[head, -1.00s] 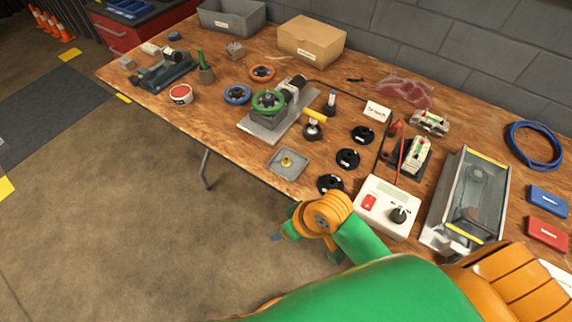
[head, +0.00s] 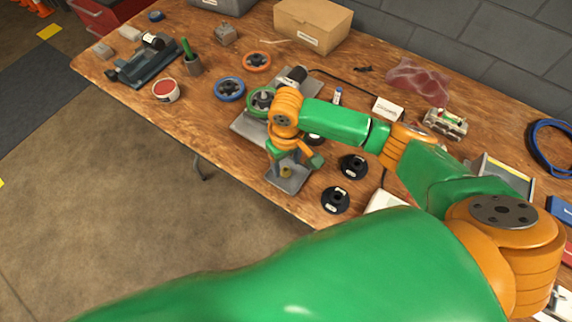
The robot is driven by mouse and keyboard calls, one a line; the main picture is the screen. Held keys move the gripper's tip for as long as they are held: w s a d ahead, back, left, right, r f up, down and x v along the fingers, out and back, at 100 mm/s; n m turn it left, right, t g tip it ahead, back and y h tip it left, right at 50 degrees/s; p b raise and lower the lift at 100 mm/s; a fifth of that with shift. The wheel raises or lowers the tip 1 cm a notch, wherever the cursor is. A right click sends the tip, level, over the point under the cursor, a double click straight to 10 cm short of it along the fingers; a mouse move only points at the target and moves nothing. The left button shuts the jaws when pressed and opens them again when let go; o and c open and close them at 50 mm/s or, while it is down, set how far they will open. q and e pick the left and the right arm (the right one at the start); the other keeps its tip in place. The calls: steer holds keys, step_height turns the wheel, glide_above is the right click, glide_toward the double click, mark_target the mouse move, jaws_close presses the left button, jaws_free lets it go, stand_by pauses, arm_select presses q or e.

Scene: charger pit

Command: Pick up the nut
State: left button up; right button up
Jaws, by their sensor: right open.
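The small brass nut (head: 286,173) sits on a square grey tray (head: 286,186) near the front edge of the wooden table. My right gripper (head: 287,164) is over the tray, pointing down, with its jaws open and close to the nut. Parts of the gripper and wrist cover the back of the tray. I cannot tell whether the fingers touch the nut. My left gripper is not in view.
A green handwheel (head: 259,101) on a grey base stands just behind my wrist. Black round knobs (head: 335,200) lie right of the tray. A blue ring (head: 229,89), an orange ring (head: 257,62) and a cardboard box (head: 312,25) are further back.

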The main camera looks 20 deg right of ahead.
mark_target(286, 167)
step_height(286, 167, down, 3)
steer(key=shift+r, duration=0.15)
steer(key=shift+w+f, duration=0.25)
steer(key=shift+w, duration=0.1)
steer(key=shift+s+r, duration=0.15)
steer(key=shift+s, duration=0.05)
steer(key=c, duration=0.9)
steer(key=shift+w, duration=0.1)
jaws_close()
step_height(286, 167, up, 3)
steer(key=shift+r, duration=0.2)
steer(key=s+a+r, duration=0.3)
steer(key=a+r, duration=0.6)
steer(key=a, duration=0.4)
steer(key=shift+a+r, duration=0.3)
steer(key=shift+a, duration=0.05)
